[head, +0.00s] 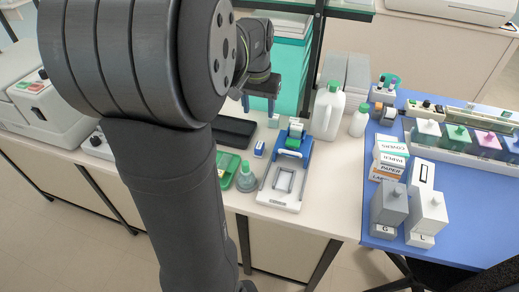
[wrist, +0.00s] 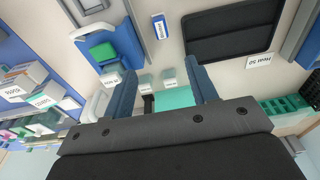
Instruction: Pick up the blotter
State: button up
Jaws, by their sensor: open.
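No object in view can be named the blotter for certain. A small blue-and-white block (head: 259,149) lies on the pale bench, left of a blue-and-white stand; it also shows at the top of the wrist view (wrist: 160,27). My gripper (head: 258,104) is open above the back of the bench, behind that block. In the wrist view, its two blue-grey fingers (wrist: 162,92) are wide apart with nothing gripped. Small pale labelled blocks (wrist: 146,82) and a teal surface (wrist: 173,97) show beyond and between them. My upper arm hides part of the bench in the head view.
A black flat plate (head: 236,132) lies left of the stand (head: 284,197). A white jug (head: 327,111) stands to the right. The blue mat (head: 343,251) holds boxes, bottles and staining jars.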

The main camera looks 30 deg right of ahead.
send_over(260, 145)
jog(key=f, duration=1.1)
jog(key=shift+s+a+f, duration=0.15)
jog(key=shift+s+f, duration=0.05)
jog(key=shift+f, duration=0.05)
jog(key=shift+w+f, duration=0.15)
jog(key=shift+f, duration=1.2)
jog(key=shift+w+f, duration=0.1)
jog(key=shift+f, duration=1.2)
jog(key=c, duration=0.9)
